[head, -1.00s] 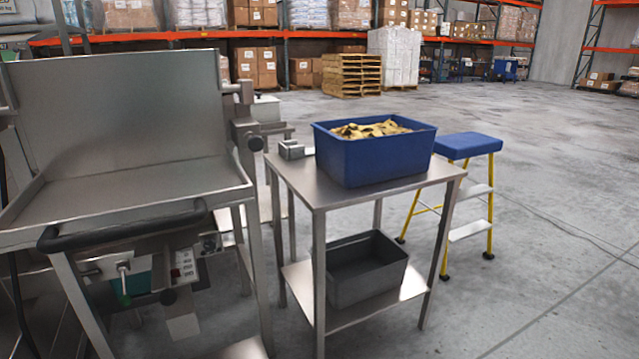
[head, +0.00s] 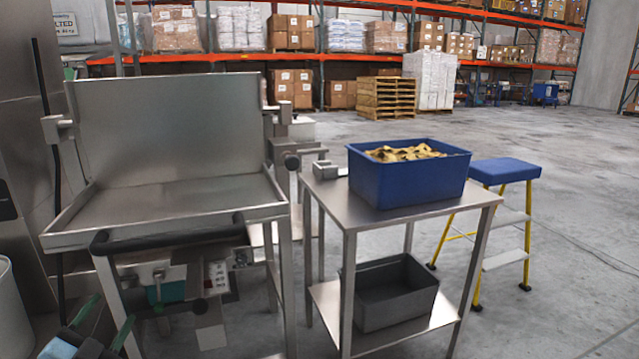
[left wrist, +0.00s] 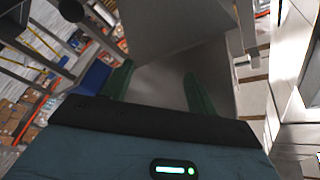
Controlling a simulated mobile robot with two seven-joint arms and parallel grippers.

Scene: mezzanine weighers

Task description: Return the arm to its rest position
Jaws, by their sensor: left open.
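My left gripper (head: 103,320) shows at the bottom left corner of the head view, with two green fingers spread apart. In the left wrist view the left gripper (left wrist: 158,70) also has its green fingers apart, and nothing shows between them but grey metal surfaces behind. In the head view it is low, in front of and to the left of the steel weigher tray (head: 180,205). My right gripper is not in view.
A steel side table (head: 440,203) stands right of the weigher, bearing a blue bin (head: 410,182) of yellowish pieces. A grey bin (head: 390,300) sits on its lower shelf. A blue-topped step stool (head: 505,171) stands beside it. The floor to the right is open.

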